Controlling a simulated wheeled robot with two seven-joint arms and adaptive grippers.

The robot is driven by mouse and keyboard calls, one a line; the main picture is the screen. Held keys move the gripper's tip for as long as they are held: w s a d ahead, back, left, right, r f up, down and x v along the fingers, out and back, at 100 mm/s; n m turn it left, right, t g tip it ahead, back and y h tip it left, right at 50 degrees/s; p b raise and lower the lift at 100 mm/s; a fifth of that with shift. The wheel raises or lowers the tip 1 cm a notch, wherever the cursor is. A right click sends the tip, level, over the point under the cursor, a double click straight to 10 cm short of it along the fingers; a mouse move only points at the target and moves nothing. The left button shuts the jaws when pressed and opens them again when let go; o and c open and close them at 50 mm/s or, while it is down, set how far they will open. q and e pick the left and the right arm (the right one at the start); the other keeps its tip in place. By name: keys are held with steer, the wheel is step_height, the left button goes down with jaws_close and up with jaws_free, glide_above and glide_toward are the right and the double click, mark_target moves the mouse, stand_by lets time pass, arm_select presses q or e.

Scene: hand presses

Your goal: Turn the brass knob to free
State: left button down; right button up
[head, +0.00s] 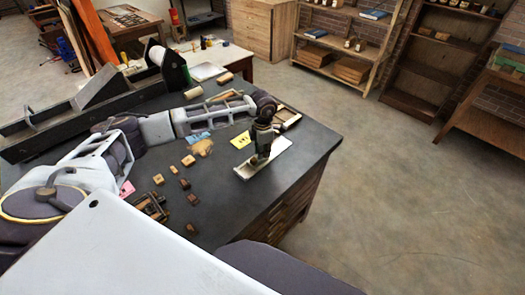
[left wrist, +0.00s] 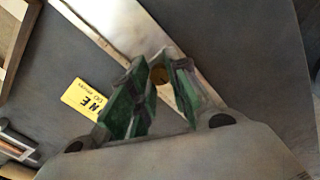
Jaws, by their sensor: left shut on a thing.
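The brass knob (left wrist: 159,75) shows in the left wrist view as a small round piece between the green fingers of my left gripper (left wrist: 156,88). The fingers are shut on it, and they hide part of it. It sits over a pale metal plate (left wrist: 118,22) that runs slantwise under the gripper. In the head view my left gripper (head: 262,150) points down over the same plate (head: 278,158) near the right edge of the dark worktop. The knob is hidden there. My right gripper is not in view.
A yellow card (left wrist: 88,99) lies beside the plate, with a blue card (head: 198,138) and a pink card (head: 127,188) further left. Several small wooden blocks (head: 188,161) are scattered on the worktop (head: 230,205). A wooden tray (head: 288,116) lies behind the gripper.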

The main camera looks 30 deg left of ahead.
arm_select(q)
steer(key=shift+n, duration=0.4)
steer(key=n+b, duration=0.2)
steer(key=n, duration=0.2)
steer(key=shift+n+b, duration=0.3)
steer(key=shift+b, duration=0.05)
steer(key=n+b, duration=0.1)
steer(key=n, duration=0.3)
steer(key=shift+n+b, duration=0.45)
steer(key=shift+n, duration=0.85)
steer(key=c, duration=1.4)
jaws_free()
steer(key=shift+o, duration=0.5)
